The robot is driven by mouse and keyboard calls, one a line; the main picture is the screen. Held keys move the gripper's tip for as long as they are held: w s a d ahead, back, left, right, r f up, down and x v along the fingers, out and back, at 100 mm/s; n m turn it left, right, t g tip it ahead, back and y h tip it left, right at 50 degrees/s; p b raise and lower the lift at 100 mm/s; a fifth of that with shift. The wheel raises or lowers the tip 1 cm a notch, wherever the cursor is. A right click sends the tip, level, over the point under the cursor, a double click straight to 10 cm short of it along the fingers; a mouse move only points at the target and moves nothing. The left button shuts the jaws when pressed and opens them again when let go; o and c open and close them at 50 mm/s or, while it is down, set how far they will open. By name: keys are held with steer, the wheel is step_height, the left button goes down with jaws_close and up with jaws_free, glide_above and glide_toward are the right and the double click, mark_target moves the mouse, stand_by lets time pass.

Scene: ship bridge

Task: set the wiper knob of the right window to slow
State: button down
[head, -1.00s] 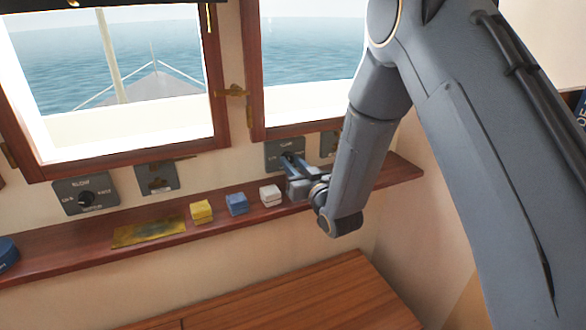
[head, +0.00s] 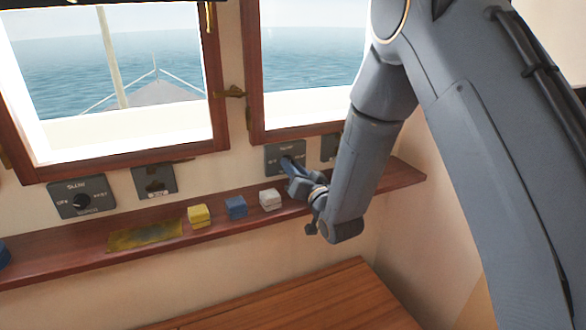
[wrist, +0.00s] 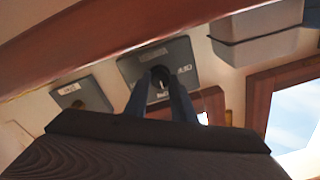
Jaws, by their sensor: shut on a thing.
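The right window's wiper panel (head: 273,151) is a dark grey plate with pale lettering on the wall below that window. It also shows in the wrist view (wrist: 128,67). My gripper (head: 288,163) reaches it from the lower right in the head view. In the wrist view, my two fingers (wrist: 161,77) stand on either side of the round dark knob (wrist: 160,84) and are shut on it. The fingers hide much of the knob, and I cannot read its setting. The labels are only partly legible.
A wooden shelf (head: 60,257) runs below the panels. On it are a yellow block (head: 199,216), a blue block (head: 236,207), a white block (head: 270,199) and a brass-coloured plate (head: 146,234). Another wiper panel (head: 62,190) is under the left window. A wooden surface (head: 290,300) lies below.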

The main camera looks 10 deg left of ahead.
steer(key=shift+f, duration=0.1)
steer(key=c, duration=1.5)
jaws_free()
steer(key=b+v, duration=0.2)
steer(key=v, duration=0.5)
steer(key=shift+s+d, duration=0.2)
steer(key=shift+s, duration=0.2)
steer(key=shift+s, duration=0.1)
